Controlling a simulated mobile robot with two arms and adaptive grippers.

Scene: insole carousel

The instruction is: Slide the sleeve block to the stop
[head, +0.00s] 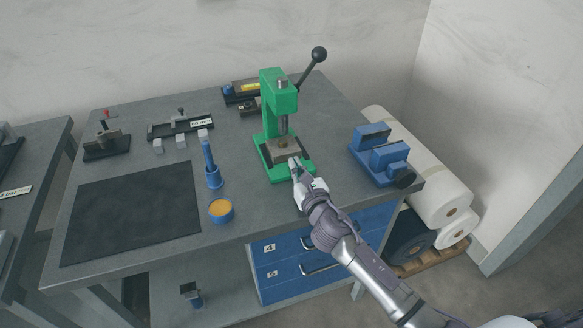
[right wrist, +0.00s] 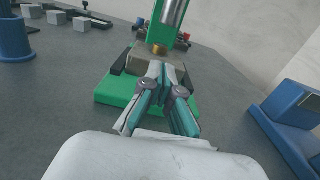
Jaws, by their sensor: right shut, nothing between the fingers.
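The sleeve block (head: 284,146) is a grey-brown block with a brassy round piece on top. It sits on the base of the green press (head: 279,95), under the ram, between dark side pieces. It also shows in the right wrist view (right wrist: 141,60), partly hidden behind the fingers. My right gripper (head: 294,163) is shut and empty. Its fingertips (right wrist: 161,70) are at the block's near face; I cannot tell whether they touch. The stop cannot be made out clearly. My left gripper is not in view.
A blue vise (head: 383,155) stands right of the press. A blue post (head: 212,168) and a blue cup with orange contents (head: 221,211) stand to the left. A black mat (head: 133,213) covers the front left. The press lever (head: 312,66) rises at the back.

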